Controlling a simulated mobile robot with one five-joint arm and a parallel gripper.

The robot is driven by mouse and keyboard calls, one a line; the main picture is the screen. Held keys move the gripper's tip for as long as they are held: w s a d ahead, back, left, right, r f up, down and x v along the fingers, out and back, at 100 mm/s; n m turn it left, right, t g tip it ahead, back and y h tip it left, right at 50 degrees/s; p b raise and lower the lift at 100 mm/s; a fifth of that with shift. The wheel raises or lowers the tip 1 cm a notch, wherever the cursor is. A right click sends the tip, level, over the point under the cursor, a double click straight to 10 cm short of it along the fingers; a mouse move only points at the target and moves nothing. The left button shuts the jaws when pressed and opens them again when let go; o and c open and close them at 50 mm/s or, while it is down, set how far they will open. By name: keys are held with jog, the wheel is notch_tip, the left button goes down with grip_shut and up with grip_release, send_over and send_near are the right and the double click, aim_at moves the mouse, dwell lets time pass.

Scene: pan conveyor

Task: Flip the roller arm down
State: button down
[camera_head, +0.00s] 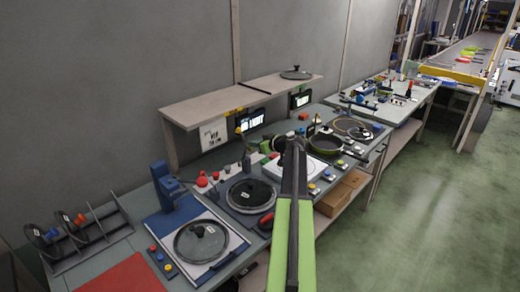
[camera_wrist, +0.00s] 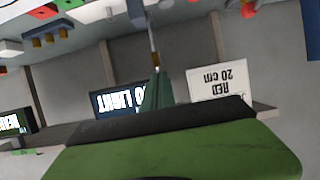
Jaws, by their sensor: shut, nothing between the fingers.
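What looks like the roller arm (camera_head: 243,148) stands upright behind a round plate (camera_head: 250,195) on the bench in the head view, with a yellow tip. In the upside-down wrist view, a thin grey rod with a brass-coloured collar (camera_wrist: 154,58), probably the same arm, stands beyond my gripper's tip. My gripper (camera_head: 292,146) is shut and empty, extended over the bench to the right of the upright arm in the head view. In the wrist view my gripper (camera_wrist: 157,80) overlaps the rod's end; I cannot tell whether they touch.
A shelf (camera_head: 240,98) with screens under it runs along the wall behind. A glass lid on a blue-edged board (camera_head: 200,240) lies front left. A sign (camera_wrist: 220,83) reads "RED 20 cm". The green floor at right is clear.

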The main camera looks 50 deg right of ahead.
jog(key=shift+x, duration=1.2)
